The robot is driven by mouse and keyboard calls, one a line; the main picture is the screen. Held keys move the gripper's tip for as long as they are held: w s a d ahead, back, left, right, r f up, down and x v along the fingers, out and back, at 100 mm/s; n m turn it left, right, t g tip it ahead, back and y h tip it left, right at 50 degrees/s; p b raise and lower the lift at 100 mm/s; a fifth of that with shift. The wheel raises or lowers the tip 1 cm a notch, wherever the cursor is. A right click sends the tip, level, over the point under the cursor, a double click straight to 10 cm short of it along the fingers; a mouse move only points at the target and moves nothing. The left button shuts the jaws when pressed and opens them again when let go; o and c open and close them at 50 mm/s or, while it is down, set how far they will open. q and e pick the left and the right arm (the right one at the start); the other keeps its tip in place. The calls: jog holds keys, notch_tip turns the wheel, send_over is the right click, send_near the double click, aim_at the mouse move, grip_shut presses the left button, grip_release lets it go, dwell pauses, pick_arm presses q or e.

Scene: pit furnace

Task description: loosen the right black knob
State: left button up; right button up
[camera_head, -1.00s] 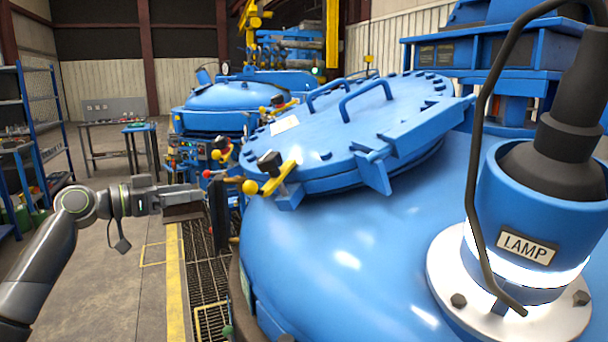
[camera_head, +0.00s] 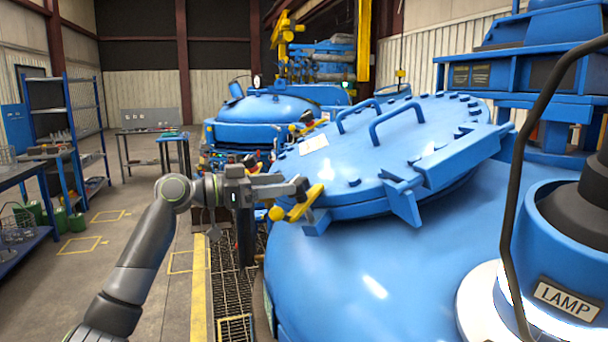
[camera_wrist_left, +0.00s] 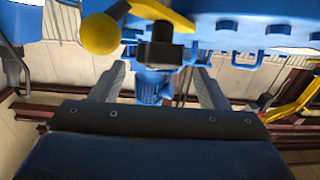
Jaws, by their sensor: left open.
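The right black knob (camera_wrist_left: 160,46) sits on a yellow clamp bar with a yellow ball end (camera_wrist_left: 100,33) in the left wrist view. In the head view the yellow clamp (camera_head: 306,203) is at the near left rim of the tilted blue lid (camera_head: 385,150). My left gripper (camera_head: 298,187) reaches it from the left. Its two fingers are apart, with the knob centred between and just beyond the fingertips in the wrist view; I cannot tell whether they touch it. My right gripper is not in view.
The blue furnace body (camera_head: 350,275) fills the centre right below the lid. A blue lamp housing (camera_head: 565,240) stands at the right with a dark cable. Another clamp (camera_head: 307,118) is farther back on the lid. Floor grating (camera_head: 233,290) lies below my left arm.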

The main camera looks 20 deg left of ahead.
aim_at(304, 181)
pick_arm(q)
jog(key=p+x, duration=0.1)
jog(key=x, duration=0.5)
jog(key=shift+w+d, duration=0.1)
jog(key=shift+d, duration=0.05)
jog(key=c, duration=1)
jog(key=shift+p, duration=0.35)
